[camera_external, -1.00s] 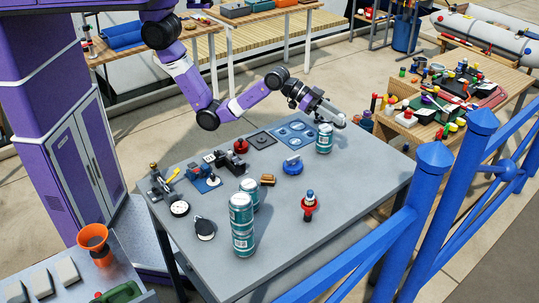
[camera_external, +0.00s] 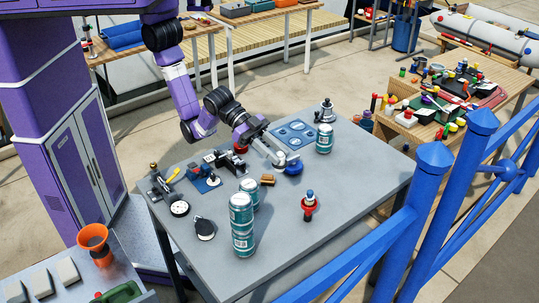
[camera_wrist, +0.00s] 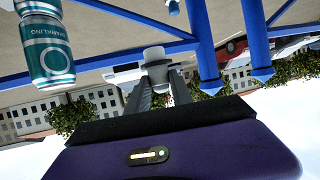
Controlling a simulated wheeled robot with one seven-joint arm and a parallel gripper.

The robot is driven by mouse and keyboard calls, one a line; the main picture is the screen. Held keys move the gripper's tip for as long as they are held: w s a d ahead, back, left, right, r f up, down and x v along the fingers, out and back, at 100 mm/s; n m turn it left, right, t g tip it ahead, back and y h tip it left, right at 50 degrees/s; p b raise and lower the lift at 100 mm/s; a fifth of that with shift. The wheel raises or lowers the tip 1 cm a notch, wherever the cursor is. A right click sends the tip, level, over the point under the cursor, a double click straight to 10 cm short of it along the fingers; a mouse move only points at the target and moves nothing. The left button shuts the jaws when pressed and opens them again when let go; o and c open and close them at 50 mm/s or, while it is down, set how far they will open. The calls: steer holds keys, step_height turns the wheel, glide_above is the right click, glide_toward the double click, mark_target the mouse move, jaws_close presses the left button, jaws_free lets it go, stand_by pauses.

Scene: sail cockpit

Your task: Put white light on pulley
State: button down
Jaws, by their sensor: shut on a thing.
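Two more cans (camera_external: 242,225) stand at the front left. A red-and-blue piece (camera_external: 309,205) stands right of centre. The front right tabletop is clear.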

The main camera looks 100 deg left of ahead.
steer(key=s+d+r+m+h, duration=0.1)
steer(key=s+d, duration=0.6)
steer(key=s, duration=0.5)
steer(key=g+b, duration=0.1)
steer(key=b, duration=0.1)
glide_above(201, 223)
step_height(201, 223, down, 14)
steer(key=shift+m+h, duration=0.4)
steer(key=shift+f, duration=2.35)
steer(key=shift+f, duration=0.1)
steer(key=c, duration=1.1)
jaws_free()
